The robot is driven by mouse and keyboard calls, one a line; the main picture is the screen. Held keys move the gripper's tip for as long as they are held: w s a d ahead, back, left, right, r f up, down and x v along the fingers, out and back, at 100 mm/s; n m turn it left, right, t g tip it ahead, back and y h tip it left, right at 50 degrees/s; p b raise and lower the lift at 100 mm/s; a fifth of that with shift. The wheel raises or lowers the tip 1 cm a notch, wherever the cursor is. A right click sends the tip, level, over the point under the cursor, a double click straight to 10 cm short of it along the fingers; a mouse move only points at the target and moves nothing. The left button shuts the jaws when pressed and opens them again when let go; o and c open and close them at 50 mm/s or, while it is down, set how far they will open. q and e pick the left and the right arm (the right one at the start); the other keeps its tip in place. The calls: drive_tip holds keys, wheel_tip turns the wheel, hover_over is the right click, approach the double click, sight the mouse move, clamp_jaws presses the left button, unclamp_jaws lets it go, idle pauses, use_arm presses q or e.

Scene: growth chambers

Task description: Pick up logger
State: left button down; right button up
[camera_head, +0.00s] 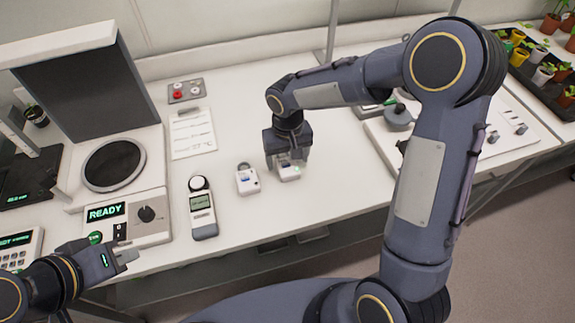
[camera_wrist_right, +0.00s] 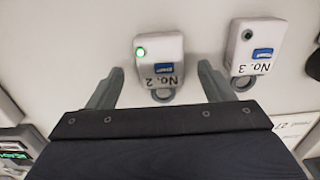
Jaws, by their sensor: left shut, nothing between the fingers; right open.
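A small white logger marked No. 2 (camera_wrist_right: 160,58) lies on the bench with a green light lit and a blue label. In the head view this logger (camera_head: 289,174) is partly hidden under my right gripper (camera_head: 288,160). In the right wrist view my right gripper (camera_wrist_right: 158,85) is open, its fingers on either side of the logger's lower end, with gaps visible. A second white logger, No. 3 (camera_wrist_right: 255,52), lies beside it with an unlit dark spot; it also shows in the head view (camera_head: 247,181). My left gripper (camera_head: 123,257) is shut and empty at the lower left.
A handheld meter (camera_head: 203,215) lies left of the loggers. A READY instrument (camera_head: 131,222) stands further left, with a paper sheet (camera_head: 193,134) and a button box (camera_head: 186,91) behind. A plant tray (camera_head: 520,62) is at far right. Bench right of logger No. 2 is clear.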

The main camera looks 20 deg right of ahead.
drive_tip(key=shift+f, duration=0.7)
drive_tip(key=c, duration=1.1)
drive_tip(key=shift+r, duration=0.1)
